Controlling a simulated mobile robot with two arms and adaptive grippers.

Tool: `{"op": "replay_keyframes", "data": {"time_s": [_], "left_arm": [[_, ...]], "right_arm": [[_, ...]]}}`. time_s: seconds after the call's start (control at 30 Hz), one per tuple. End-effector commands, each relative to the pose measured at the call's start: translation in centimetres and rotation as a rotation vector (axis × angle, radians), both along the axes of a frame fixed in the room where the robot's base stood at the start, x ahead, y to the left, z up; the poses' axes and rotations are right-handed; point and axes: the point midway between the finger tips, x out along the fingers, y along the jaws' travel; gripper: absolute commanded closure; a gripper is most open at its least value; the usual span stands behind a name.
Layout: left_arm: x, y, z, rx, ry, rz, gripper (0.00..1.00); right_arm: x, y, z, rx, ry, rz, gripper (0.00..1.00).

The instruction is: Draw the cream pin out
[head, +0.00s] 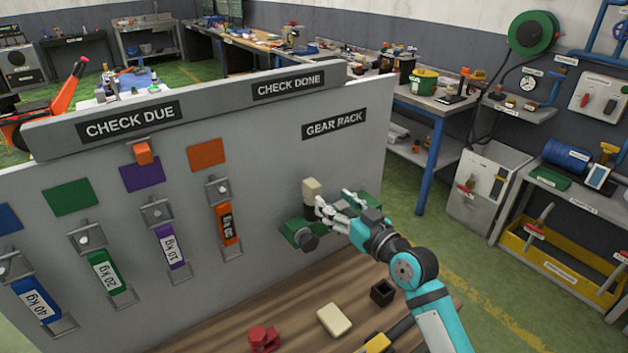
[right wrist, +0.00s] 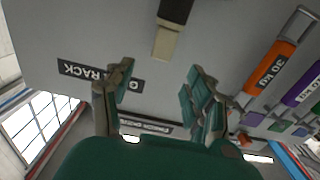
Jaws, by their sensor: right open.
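The cream pin (head: 311,188) stands upright at the green gear rack (head: 296,232) on the grey board, under the GEAR RACK sign (head: 334,124). My right gripper (head: 331,207) is open just to the right of the pin, its fingers pointing at the board. My left gripper is not in view.
Weight tags hang on the board, the orange one (head: 228,224) nearest. On the wooden bench below lie a cream block (head: 334,319), a black open box (head: 382,291) and a red part (head: 263,338).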

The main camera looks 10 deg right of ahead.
Motion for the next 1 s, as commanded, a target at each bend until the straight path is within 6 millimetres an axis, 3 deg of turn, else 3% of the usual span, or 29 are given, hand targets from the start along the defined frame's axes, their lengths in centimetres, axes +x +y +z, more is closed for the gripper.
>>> {"op": "replay_keyframes", "data": {"time_s": [0.2,0.5,0.9,1.0], "left_arm": [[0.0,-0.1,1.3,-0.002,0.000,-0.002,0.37],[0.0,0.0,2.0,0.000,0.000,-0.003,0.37],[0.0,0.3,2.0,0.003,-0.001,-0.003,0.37],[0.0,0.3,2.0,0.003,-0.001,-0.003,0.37]], "right_arm": [[4.2,1.8,0.3,0.003,0.000,0.001,0.44],[8.0,3.3,0.1,0.001,0.001,0.001,0.44],[8.7,3.6,0.0,0.000,0.001,0.001,0.44],[8.7,3.6,0.0,0.000,0.001,0.001,0.55]]}}
